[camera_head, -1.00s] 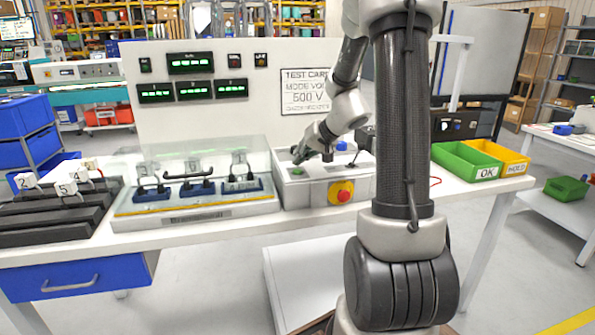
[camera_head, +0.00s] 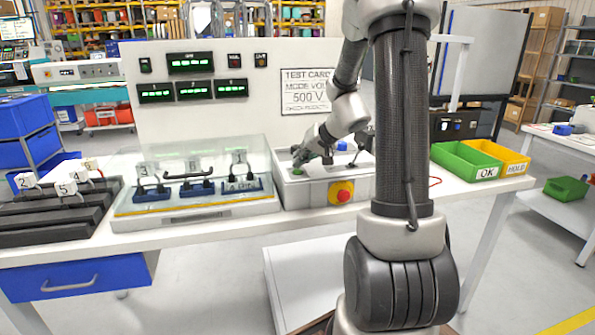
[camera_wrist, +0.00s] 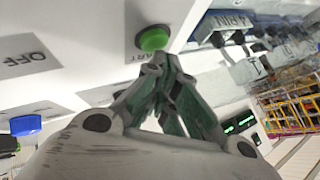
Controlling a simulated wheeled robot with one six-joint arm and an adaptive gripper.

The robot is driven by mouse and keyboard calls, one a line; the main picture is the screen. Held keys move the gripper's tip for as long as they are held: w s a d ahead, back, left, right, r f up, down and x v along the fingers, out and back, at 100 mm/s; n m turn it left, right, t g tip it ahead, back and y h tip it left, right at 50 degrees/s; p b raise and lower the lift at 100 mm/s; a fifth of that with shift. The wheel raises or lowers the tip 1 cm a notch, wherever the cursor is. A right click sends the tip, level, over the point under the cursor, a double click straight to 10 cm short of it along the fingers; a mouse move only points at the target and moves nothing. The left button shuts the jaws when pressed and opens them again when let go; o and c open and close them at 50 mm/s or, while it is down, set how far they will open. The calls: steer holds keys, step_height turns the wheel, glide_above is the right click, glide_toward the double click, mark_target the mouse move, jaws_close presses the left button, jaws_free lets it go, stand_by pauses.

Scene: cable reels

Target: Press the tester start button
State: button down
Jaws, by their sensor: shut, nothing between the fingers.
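The green start button (camera_wrist: 152,39) sits on the tester's white top panel, beside a partly hidden START label. In the head view the green button (camera_head: 297,170) is at the left of the tester box (camera_head: 310,192). My gripper (camera_wrist: 158,66) is shut and empty, its fingertips close to the button's edge in the wrist view. In the head view my gripper (camera_head: 298,158) is just above the button. I cannot tell whether the tips touch it. The button looks raised above the panel.
A red emergency knob (camera_head: 341,192) on a yellow plate is on the tester's front. A clear cover (camera_head: 190,160) over several connectors stands at its left. A blue switch (camera_wrist: 25,125) lies near an OFF label. Green (camera_head: 465,161) and yellow bins stand at the right.

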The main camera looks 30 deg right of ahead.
steer(key=shift+f, duration=0.45)
stand_by(0.4)
steer(key=shift+r, duration=0.9)
steer(key=shift+r, duration=2.5)
